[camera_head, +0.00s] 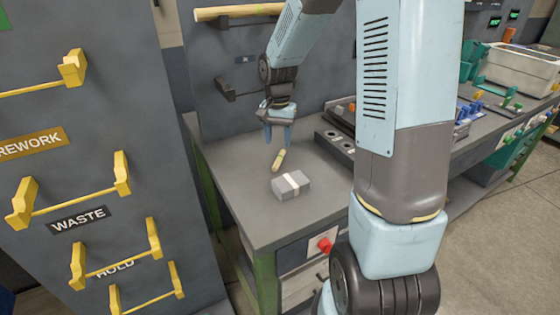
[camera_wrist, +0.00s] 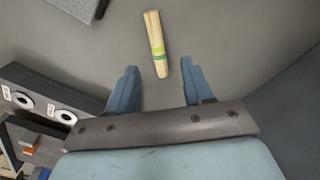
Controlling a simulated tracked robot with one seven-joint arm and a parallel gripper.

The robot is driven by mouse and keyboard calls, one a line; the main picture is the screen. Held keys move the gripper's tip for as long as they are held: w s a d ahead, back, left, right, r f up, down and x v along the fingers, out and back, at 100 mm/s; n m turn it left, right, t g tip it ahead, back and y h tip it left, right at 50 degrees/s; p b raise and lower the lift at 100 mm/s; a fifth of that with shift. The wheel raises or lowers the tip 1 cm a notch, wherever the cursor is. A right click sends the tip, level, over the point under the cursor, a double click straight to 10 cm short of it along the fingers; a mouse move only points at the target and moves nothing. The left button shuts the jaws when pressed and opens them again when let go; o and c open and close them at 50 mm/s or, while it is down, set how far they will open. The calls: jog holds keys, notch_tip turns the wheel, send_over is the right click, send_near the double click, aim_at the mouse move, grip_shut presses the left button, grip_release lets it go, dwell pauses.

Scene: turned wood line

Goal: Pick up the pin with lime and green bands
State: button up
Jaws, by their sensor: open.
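The pin (camera_wrist: 155,42) is a short pale wooden rod with a lime band and a green band near one end. It lies on the grey bench top (camera_head: 248,199), and in the head view the pin (camera_head: 279,160) is just below my gripper. My gripper (camera_head: 278,144) points down over the bench with its two blue fingers apart and nothing between them. In the wrist view my gripper (camera_wrist: 154,88) is open, and the banded end of the pin shows between and slightly beyond the fingertips. The pin is not touched by either finger in that view.
A grey box with a pale strip (camera_head: 291,186) sits close to the pin, towards the front. A dark block with round holes (camera_head: 336,145) stands to the right. A grey panel rises behind the bench, with a wooden rod (camera_head: 238,12) on brackets. The bench's left front is clear.

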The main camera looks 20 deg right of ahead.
aim_at(279, 157)
jog(key=shift+d+f, duration=0.15)
jog(key=shift+f, duration=3.15)
jog(key=shift+c, duration=0.5)
jog(key=shift+w, duration=0.1)
grip_shut()
